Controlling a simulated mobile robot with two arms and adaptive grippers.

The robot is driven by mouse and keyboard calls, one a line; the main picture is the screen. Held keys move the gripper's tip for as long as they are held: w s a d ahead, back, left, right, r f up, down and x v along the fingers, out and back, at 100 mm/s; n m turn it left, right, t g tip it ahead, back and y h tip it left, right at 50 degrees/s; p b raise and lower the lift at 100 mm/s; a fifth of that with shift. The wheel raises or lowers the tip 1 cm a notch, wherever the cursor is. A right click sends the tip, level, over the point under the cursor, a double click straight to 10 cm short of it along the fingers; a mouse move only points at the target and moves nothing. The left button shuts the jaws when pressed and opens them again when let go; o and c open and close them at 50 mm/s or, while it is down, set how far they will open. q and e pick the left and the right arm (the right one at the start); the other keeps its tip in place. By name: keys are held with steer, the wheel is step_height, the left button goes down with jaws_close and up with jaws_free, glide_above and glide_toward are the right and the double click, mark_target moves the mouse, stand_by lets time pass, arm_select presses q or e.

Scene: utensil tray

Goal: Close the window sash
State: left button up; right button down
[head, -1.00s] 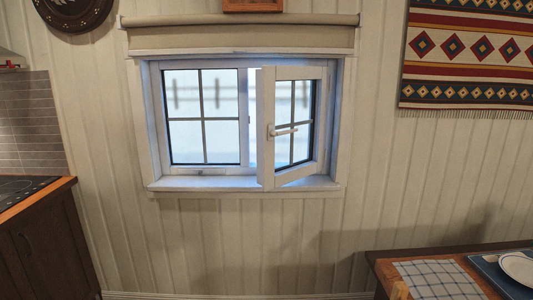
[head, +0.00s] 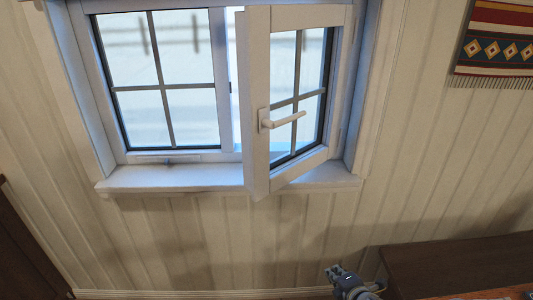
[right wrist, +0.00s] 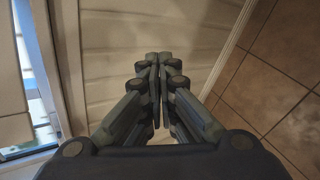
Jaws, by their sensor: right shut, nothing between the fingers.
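The window sash (head: 257,110) is the right-hand white framed pane. It is hinged on its right side and stands swung open into the room, with a gap between its left edge and the fixed pane. Its white lever handle (head: 283,120) points to the right. My right gripper (head: 336,272) is low in the head view, below and to the right of the sash, apart from it. In the right wrist view its fingers (right wrist: 159,58) are together and empty. My left gripper is not in view.
The fixed left pane (head: 165,85) and the white sill (head: 180,178) frame the opening. A brown table (head: 460,262) stands at the lower right. A patterned hanging (head: 497,45) is on the wall at the upper right. The wall below the sill is clear.

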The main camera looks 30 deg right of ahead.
steer(key=w+d+r+n+t, duration=0.1)
steer(key=w+r+n+t, duration=0.35)
steer(key=r, duration=0.75)
steer(key=w+a+r+n+t+y+p, duration=0.1)
steer(key=w+a+r+n+y, duration=0.1)
steer(key=r+n, duration=0.4)
steer(key=w+a+r+n+t+y, duration=0.15)
steer(key=r+n, duration=0.25)
steer(key=r, duration=0.4)
steer(key=n+y, duration=0.3)
steer(key=n, duration=0.4)
glide_toward(258, 153)
steer(key=w+p, duration=0.2)
steer(key=w, duration=0.1)
steer(key=w+p, duration=0.1)
steer(key=w, duration=0.1)
steer(key=shift+w+a, duration=0.1)
steer(key=shift+a, duration=0.25)
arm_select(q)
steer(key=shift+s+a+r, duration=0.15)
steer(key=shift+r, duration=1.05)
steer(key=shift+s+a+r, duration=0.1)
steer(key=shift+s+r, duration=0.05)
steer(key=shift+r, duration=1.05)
arm_select(e)
steer(key=shift+w+a+f+y, duration=0.1)
steer(key=shift+w+y, duration=0.05)
steer(key=shift+w, duration=0.3)
steer(key=shift+w+a+f+y, duration=0.1)
steer(key=shift+w, duration=0.3)
